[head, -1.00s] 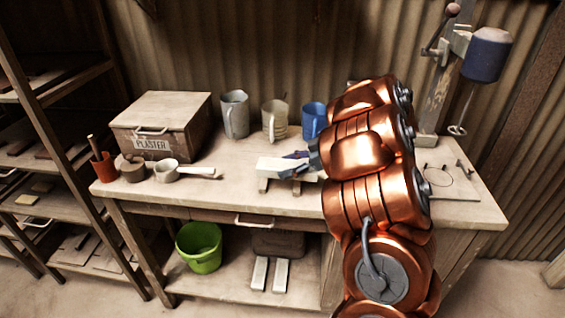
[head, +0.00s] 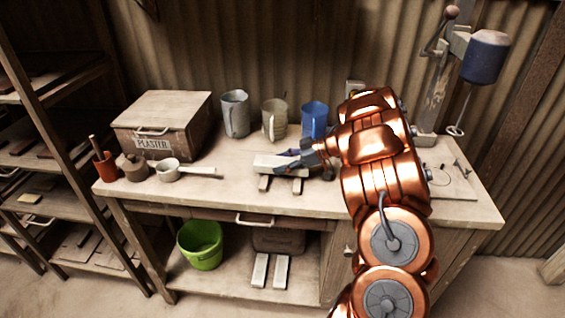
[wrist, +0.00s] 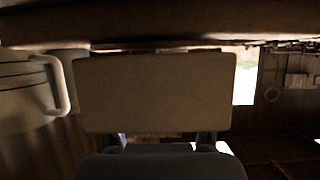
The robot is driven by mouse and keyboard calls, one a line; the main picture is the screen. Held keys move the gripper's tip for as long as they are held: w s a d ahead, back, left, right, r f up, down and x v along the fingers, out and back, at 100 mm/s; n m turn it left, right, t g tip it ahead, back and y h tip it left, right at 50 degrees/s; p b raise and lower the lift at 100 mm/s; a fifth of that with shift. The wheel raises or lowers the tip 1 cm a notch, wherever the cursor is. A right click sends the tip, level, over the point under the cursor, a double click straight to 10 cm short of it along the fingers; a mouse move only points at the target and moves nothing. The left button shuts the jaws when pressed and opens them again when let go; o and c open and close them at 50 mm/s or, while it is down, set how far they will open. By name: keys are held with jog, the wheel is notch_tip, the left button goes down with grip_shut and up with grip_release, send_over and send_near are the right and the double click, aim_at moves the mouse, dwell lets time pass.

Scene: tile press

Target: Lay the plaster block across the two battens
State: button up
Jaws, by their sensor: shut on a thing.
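The plaster block (head: 280,164) is a pale flat slab above the worktop. My gripper (head: 303,158) is shut on it from the right and back side. Two short battens (head: 264,183) (head: 297,185) lie under the block with their front ends showing. The block spans both; I cannot tell whether it touches them or is held just above. In the wrist view the block (wrist: 155,92) fills the middle as a broad pale face, with the fingers (wrist: 162,138) at its lower edge, partly hidden.
A drill-like stand (head: 437,95) is at right. Two pale bars (head: 270,270) and a green bucket (head: 200,245) sit below.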

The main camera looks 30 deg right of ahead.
jog(key=shift+f, duration=0.3)
jog(key=o, duration=1.4)
jog(key=shift+f, duration=0.1)
